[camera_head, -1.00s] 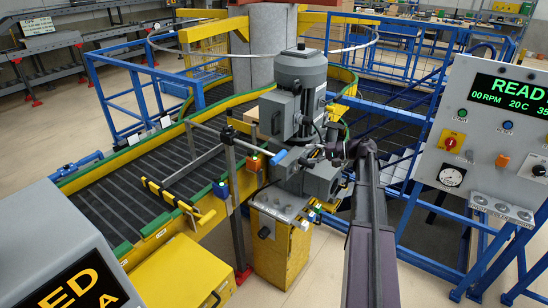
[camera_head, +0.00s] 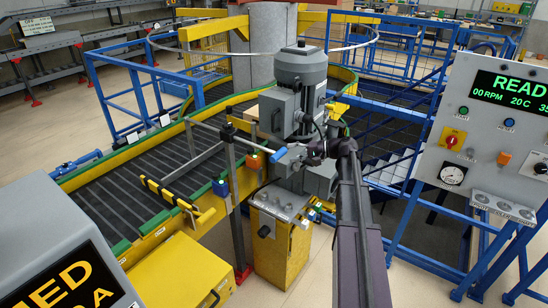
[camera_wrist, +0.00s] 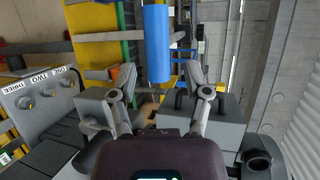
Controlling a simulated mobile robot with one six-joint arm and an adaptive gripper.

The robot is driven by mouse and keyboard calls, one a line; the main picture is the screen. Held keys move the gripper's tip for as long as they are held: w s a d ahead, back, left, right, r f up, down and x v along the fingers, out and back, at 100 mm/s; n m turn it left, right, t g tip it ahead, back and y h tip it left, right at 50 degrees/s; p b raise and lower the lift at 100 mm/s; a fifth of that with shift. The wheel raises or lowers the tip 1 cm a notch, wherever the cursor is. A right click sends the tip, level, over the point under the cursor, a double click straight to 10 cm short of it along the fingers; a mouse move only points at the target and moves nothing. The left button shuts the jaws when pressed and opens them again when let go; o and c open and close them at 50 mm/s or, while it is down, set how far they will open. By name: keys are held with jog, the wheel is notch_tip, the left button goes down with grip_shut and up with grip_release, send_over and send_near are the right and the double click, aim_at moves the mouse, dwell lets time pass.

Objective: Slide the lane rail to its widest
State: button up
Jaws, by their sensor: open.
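A blue cylindrical handle (camera_head: 278,155) sits at the end of a thin rod beside the conveyor. In the wrist view the blue handle (camera_wrist: 157,42) hangs down between my open fingertips, its lower end near their level; I cannot tell whether they touch it. My gripper (camera_head: 297,155) is open just right of the handle in the head view, and its two fingers show in the wrist view (camera_wrist: 161,76). A grey bar (camera_head: 195,163), which looks like the lane rail, lies above the dark conveyor belt (camera_head: 125,200). A dark post (camera_head: 234,200) stands beside the belt.
A grey motor unit (camera_head: 300,90) stands close behind my gripper. A yellow pedestal (camera_head: 280,245) with a control top lies below. A panel reading READY (camera_head: 495,130) is at right. Blue railings (camera_head: 405,200) fill the space between.

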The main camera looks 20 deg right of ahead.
aim_at(274, 153)
jog(key=b+x, duration=0.1)
jog(key=x, duration=0.6)
jog(key=shift+w+a, duration=0.1)
jog(key=shift+a, duration=0.05)
grip_shut()
